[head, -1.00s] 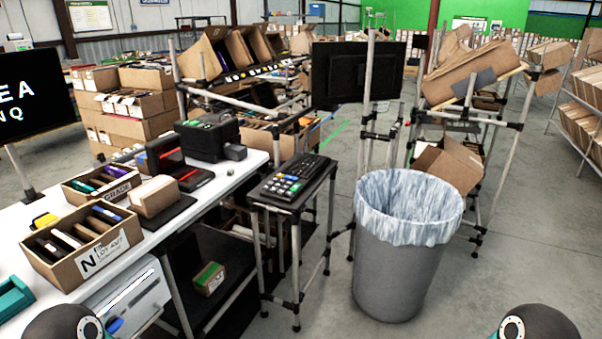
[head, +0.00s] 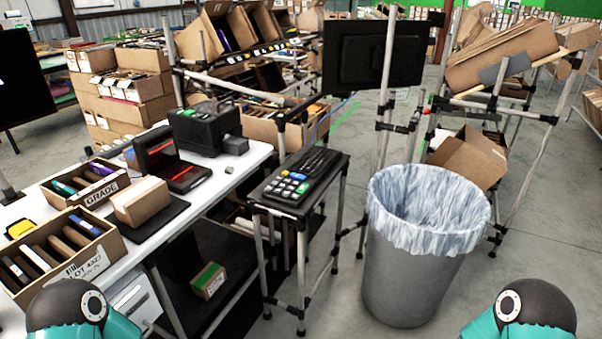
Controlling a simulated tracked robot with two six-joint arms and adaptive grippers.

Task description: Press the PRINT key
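A dark keypad (head: 288,186) with large white, green and blue keys lies at the near end of a small black-topped stand (head: 313,200). A black keyboard (head: 314,163) lies behind it on the same stand. The key labels are too small to read, so I cannot tell which key is PRINT. Neither of my grippers is in view. Only rounded teal and black parts of my arms show at the bottom left and bottom right edges, well apart from the keypad.
A white table (head: 218,166) with cartons and a black printer-like box (head: 206,128) stands left of the stand. A grey bin (head: 413,280) with a clear liner stands close on the right. A dark monitor (head: 374,55) hangs behind. Open floor lies at the right.

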